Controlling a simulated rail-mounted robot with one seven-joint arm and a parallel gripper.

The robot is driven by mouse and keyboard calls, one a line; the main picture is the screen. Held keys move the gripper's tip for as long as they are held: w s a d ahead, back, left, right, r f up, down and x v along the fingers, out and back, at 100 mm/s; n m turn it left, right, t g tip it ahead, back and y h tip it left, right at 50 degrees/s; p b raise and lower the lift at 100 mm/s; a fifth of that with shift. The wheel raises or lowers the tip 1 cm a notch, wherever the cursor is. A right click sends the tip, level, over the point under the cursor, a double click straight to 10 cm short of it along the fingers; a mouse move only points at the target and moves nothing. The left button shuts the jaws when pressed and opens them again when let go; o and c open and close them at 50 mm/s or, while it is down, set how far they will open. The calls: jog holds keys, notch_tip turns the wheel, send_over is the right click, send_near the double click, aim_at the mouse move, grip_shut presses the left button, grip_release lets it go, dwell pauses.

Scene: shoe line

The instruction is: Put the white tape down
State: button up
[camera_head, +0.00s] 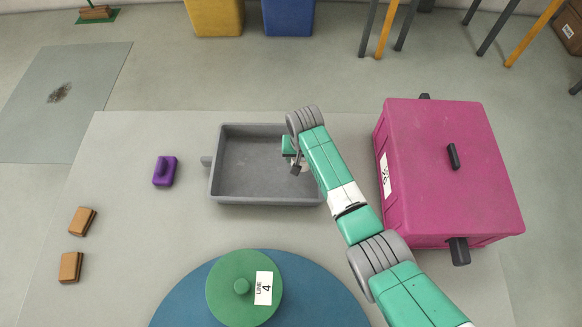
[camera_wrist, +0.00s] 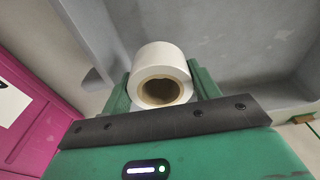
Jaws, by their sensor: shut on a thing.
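The white tape (camera_wrist: 163,60) is a roll with a brown core. In the wrist view it sits between the two green fingers of my gripper (camera_wrist: 160,88), which is shut on it. In the head view my gripper (camera_head: 294,157) is over the right part of a grey tray (camera_head: 265,199). The tape is mostly hidden there by my arm; only a small pale bit shows. I cannot tell whether the tape touches the tray floor. No other thing shows in the tray.
A magenta box (camera_head: 455,190) with a handle stands right of the tray. A purple object (camera_head: 164,171) and two brown blocks (camera_head: 82,221) (camera_head: 71,267) lie to the left. A green disc (camera_head: 225,300) marked "LINE 4" sits on a blue round surface (camera_head: 320,290) in front. The table's left part (camera_head: 125,150) has free room.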

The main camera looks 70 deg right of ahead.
aim_at(301, 164)
jog(key=shift+f+b, duration=0.95)
jog(key=shift+f, duration=1.25)
jog(key=shift+w, duration=0.1)
jog(key=shift+f, duration=0.15)
jog(key=o, duration=0.7)
jog(key=r+p, duration=0.2)
jog(key=r, duration=0.2)
jog(key=a+r+p, duration=0.1)
jog(key=r+p, duration=0.1)
jog(key=r, duration=0.2)
jog(key=r+p, duration=0.2)
jog(key=r, duration=0.2)
jog(key=shift+s+a+r, duration=0.15)
jog(key=shift+s, duration=0.15)
